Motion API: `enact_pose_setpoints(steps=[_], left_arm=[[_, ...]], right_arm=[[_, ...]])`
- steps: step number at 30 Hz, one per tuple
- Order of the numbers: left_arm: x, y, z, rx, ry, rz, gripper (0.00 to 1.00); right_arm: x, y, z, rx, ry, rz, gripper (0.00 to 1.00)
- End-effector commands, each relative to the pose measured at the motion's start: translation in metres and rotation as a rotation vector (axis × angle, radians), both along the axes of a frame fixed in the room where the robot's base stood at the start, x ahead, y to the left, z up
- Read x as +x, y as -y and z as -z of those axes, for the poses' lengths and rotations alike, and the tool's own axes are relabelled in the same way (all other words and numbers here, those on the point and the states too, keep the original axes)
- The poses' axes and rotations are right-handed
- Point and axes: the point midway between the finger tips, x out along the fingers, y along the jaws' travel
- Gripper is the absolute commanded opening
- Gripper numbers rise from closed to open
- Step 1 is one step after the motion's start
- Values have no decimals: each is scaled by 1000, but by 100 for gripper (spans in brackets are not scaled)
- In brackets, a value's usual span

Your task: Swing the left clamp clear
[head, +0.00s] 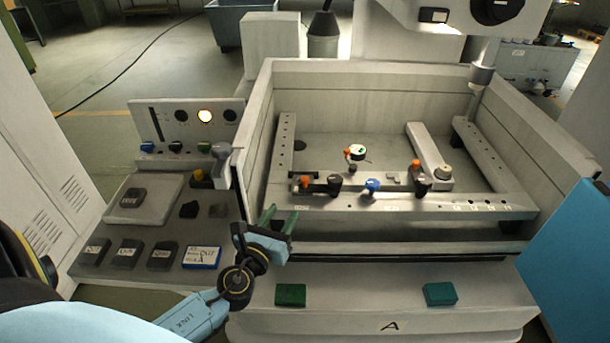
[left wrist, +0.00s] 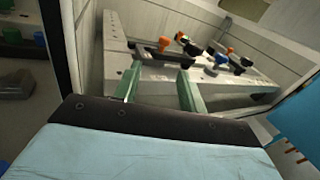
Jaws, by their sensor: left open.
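The left clamp (head: 320,184) lies across the front rail of the machine's tank, with an orange knob at its left end and a black knob at its right. In the left wrist view its orange knob (left wrist: 163,43) shows above the rail, beyond my fingers. My left gripper (head: 279,218) is open and empty, with green fingers pointing up toward the tank. It is in front of the tank's front left corner, apart from the clamp. It also shows in the left wrist view (left wrist: 157,85). My right gripper is not in view.
A second clamp (head: 421,184) and a blue knob (head: 372,185) are on the same rail. The tank's left wall (head: 258,130) rises beside my gripper. A control panel (head: 188,122) stands left. Green blocks (head: 291,295) lie on the front ledge. A blue panel (head: 570,265) is at right.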

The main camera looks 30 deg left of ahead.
Motion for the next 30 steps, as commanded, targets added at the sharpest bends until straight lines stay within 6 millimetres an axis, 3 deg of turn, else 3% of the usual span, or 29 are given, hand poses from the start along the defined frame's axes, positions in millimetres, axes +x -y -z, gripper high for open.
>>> enact_pose_setpoints(steps=[8, 21, 30], left_arm=[[21, 0, -12, 106, 12, 28, 41], [102, -12, -11, 100, 12, 27, 41], [132, -18, -9, 100, 9, 26, 41]], right_arm=[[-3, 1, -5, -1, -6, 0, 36], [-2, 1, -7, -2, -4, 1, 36], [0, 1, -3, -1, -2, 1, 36]])
